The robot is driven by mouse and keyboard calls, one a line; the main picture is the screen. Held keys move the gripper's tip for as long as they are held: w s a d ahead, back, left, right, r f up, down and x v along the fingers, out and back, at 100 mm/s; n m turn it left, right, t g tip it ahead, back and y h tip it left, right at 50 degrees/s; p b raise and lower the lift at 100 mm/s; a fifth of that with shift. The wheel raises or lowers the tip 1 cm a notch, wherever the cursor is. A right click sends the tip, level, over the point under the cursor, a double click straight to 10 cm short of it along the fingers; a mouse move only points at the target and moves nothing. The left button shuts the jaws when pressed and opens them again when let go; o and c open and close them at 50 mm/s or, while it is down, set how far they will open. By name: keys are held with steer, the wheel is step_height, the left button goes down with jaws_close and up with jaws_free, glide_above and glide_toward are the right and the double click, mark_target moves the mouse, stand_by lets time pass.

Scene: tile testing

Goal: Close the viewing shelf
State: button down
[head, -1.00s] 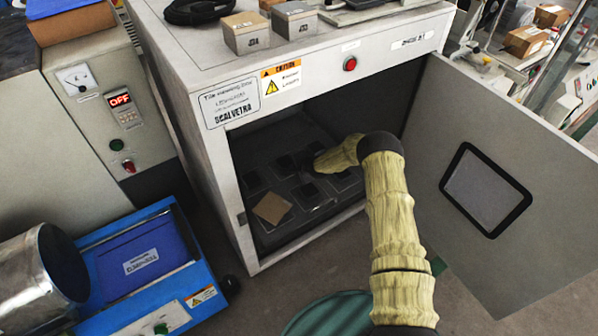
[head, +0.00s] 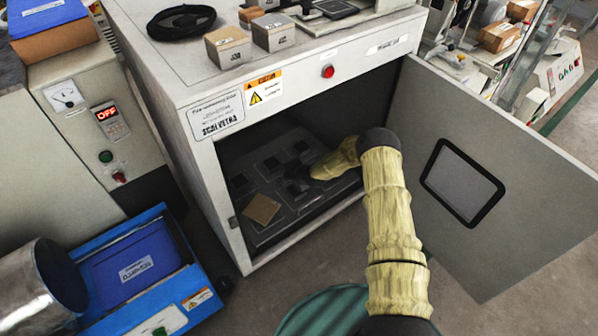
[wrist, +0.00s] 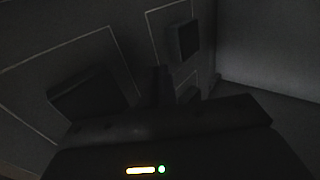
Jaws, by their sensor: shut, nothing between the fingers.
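The viewing shelf (head: 287,221) is a dark panel with several square pads, low inside the grey cabinet (head: 185,128). A brown square tile (head: 262,209) lies on its front left part. The cabinet door (head: 525,165) stands wide open to the right, with a black-framed window. My arm reaches into the cabinet from the front right. My gripper (head: 297,187) is dark and hard to make out over the middle of the shelf. It is shut and empty. In the wrist view, my gripper (wrist: 160,85) is in front of outlined panels with dark square pads (wrist: 88,92); contact cannot be told.
Small boxes (head: 228,45) and a coiled black cable (head: 182,20) are on the cabinet top. A control unit (head: 95,115) showing OFF and a blue machine (head: 150,265) with a metal cylinder (head: 40,285) stand at left. Floor is clear below the door.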

steer(key=p+v, duration=0.4)
steer(key=v, duration=0.4)
steer(key=shift+r, duration=0.15)
steer(key=shift+s, duration=0.15)
steer(key=shift+r, duration=0.1)
